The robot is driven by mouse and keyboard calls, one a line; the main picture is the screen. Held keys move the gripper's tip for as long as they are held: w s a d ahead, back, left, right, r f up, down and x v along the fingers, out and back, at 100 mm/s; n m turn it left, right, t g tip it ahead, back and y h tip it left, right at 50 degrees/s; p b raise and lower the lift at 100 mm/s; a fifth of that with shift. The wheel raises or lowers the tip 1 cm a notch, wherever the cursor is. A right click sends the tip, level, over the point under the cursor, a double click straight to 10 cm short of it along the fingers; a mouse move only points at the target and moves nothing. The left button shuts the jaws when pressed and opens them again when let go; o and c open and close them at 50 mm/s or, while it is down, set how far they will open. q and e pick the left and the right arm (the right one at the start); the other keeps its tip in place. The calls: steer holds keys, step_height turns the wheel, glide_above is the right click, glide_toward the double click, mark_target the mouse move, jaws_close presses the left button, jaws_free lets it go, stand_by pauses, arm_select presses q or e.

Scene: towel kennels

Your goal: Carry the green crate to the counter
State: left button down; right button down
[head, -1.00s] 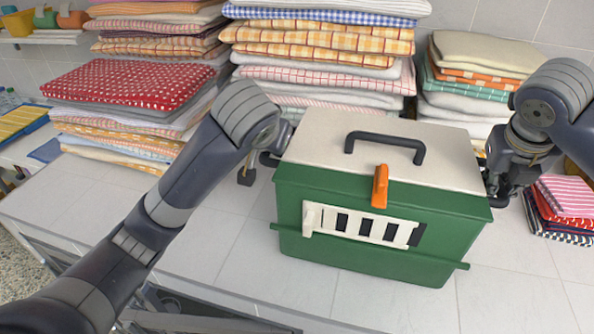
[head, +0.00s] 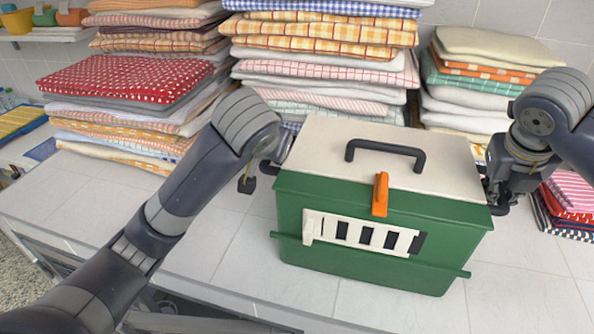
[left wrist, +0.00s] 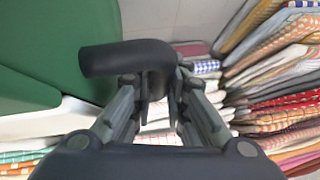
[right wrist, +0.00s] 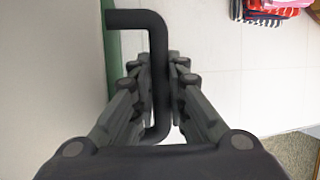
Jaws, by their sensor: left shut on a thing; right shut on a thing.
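The green crate (head: 370,265) has a cream lid (head: 330,150), a dark top handle, an orange latch (head: 380,194) and a white barred grille. In the head view it is between my two arms, over the white tiled counter; I cannot tell whether its base touches the tiles. My left gripper (left wrist: 158,85) is shut on a dark side handle (left wrist: 120,58) of the crate. My right gripper (right wrist: 160,80) is shut on the other dark side handle (right wrist: 140,20). In the head view the left fingers are mostly hidden behind the left arm and crate.
Tall stacks of folded towels stand behind the crate (head: 330,65), at back left (head: 125,80) and at back right (head: 470,75). A small towel pile (head: 570,205) is at the right. Bare counter tiles (head: 210,235) lie left of and in front of the crate.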

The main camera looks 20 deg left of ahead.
mark_target(268, 166)
arm_select(q)
steer(key=shift+f+b, duration=0.35)
steer(key=shift+f, duration=0.1)
arm_select(e)
steer(key=shift+f, duration=0.45)
arm_select(q)
steer(key=c, duration=1.6)
jaws_free()
arm_select(e)
steer(key=c, duration=1.6)
jaws_free()
arm_select(q)
steer(key=shift+r, duration=0.1)
arm_select(e)
steer(key=shift+r, duration=0.1)
arm_select(q)
steer(key=shift+r, duration=0.15)
steer(key=shift+s+d+r, duration=0.2)
steer(key=shift+s+r, duration=0.15)
steer(key=shift+r, duration=0.1)
steer(key=shift+v, duration=3.3)
steer(key=shift+s+a+f, duration=0.15)
steer(key=shift+s, duration=0.05)
arm_select(e)
steer(key=v, duration=1.2)
steer(key=shift+d, duration=0.1)
steer(key=shift+s, duration=0.1)
